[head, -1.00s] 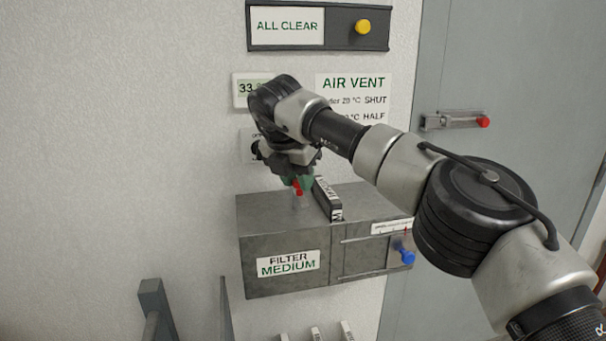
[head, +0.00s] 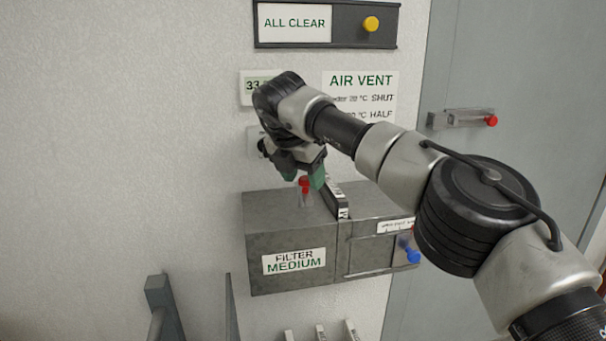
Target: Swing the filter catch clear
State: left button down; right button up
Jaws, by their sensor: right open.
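The grey filter box (head: 262,226), labelled FILTER MEDIUM, is mounted on the wall. A small catch with a pale, see-through body and a red tip (head: 304,186) stands on its top, left of a dark filter cartridge (head: 337,203) with a white label. My right gripper (head: 302,178) reaches down over the box top, its green-padded fingers spread with the red tip showing between them. Whether a finger touches the catch cannot be told. My left gripper is not in view.
A blue knob (head: 412,255) sticks out at the box's right front. Above are an AIR VENT sign (head: 361,82) and an ALL CLEAR panel (head: 343,36) with a yellow button. A grey door (head: 520,80) with a red-tipped latch (head: 462,119) stands right. The wall left is clear.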

jog(key=v, duration=1.1)
jog(key=shift+w+f, duration=0.1)
